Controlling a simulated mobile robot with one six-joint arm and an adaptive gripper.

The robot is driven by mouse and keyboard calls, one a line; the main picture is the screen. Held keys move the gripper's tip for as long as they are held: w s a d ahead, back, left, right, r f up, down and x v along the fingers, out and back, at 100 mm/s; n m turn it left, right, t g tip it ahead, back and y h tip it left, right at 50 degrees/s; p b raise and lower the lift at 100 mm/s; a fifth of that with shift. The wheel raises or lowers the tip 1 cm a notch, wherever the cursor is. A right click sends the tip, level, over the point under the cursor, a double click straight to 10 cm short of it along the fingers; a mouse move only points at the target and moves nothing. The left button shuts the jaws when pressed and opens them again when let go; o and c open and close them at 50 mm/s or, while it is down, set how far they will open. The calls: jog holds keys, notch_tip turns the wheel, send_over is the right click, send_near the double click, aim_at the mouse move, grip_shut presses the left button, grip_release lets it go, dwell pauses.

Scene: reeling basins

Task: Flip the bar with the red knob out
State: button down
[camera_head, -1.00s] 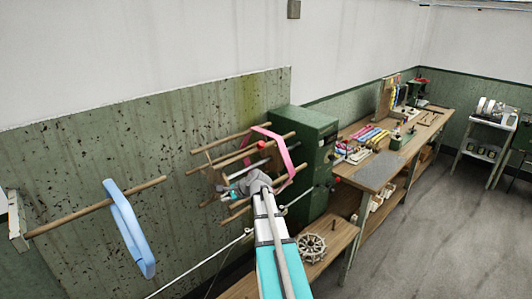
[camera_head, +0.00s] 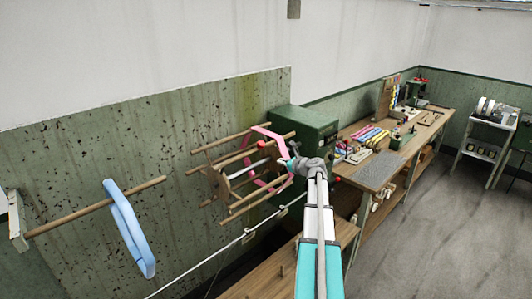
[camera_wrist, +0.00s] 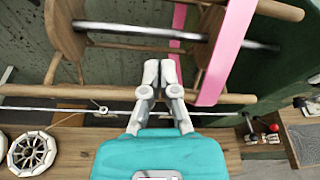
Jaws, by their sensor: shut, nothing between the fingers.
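A reel of wooden bars (camera_head: 240,210) stands out from the front of a green box (camera_head: 303,124). A red knob (camera_head: 262,144) shows near the upper middle of the reel, close to a bar. A pink band (camera_head: 277,140) loops around the bars at the box end; it crosses the right of the wrist view (camera_wrist: 228,50). My gripper (camera_head: 286,162) is at the reel's right side, near the pink band. In the wrist view its fingertips (camera_wrist: 161,73) are together and empty, in front of a wooden bar (camera_wrist: 90,92). I cannot make out the reel's red knob there.
A thin rail (camera_head: 215,262) runs below the reel. A low bench (camera_head: 262,275) bears a spoked wheel (camera_wrist: 32,153). A workbench (camera_head: 375,172) with tools stands at the right.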

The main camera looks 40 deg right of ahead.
aim_at(260, 147)
jog(key=shift+w, duration=0.1)
jog(key=b+x, duration=0.3)
jog(key=x, duration=0.6)
jog(key=shift+w+a+r+p, duration=0.15)
jog(key=shift+a+r+p, duration=0.15)
jog(key=shift+r+p, duration=0.7)
jog(key=shift+w+a+r+p, duration=0.1)
jog(key=shift+a+r+p, duration=0.15)
jog(key=shift+r+p, duration=0.75)
jog(key=shift+f, duration=0.2)
jog(key=shift+r, duration=0.1)
